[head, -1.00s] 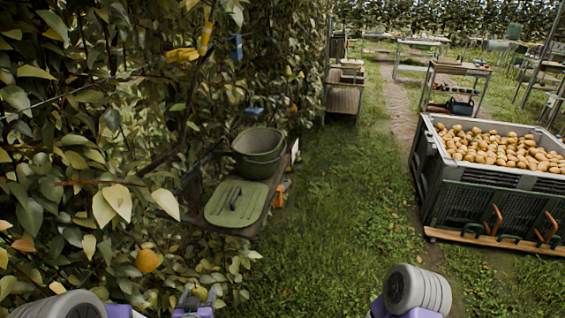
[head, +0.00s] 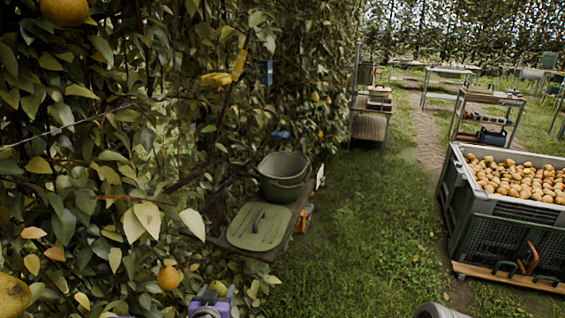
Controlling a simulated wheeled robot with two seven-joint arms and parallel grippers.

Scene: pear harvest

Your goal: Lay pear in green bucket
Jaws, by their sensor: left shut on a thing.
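The green bucket (head: 285,178) stands upright and open on a narrow shelf beside the hedge, in the middle of the head view. Its inside looks empty from here. My left gripper (head: 212,292) is at the bottom edge, nearer to me than the bucket and lower in the picture. It is shut on a yellow-green pear (head: 219,287), of which only a small part shows. Other pears hang in the foliage, one (head: 169,278) just left of my gripper and one (head: 65,10) at the top left.
A flat green lid (head: 258,227) lies on the shelf in front of the bucket. Leaves and branches crowd the left side. A large grey crate (head: 500,229) full of pears stands at the right. Grass between is clear.

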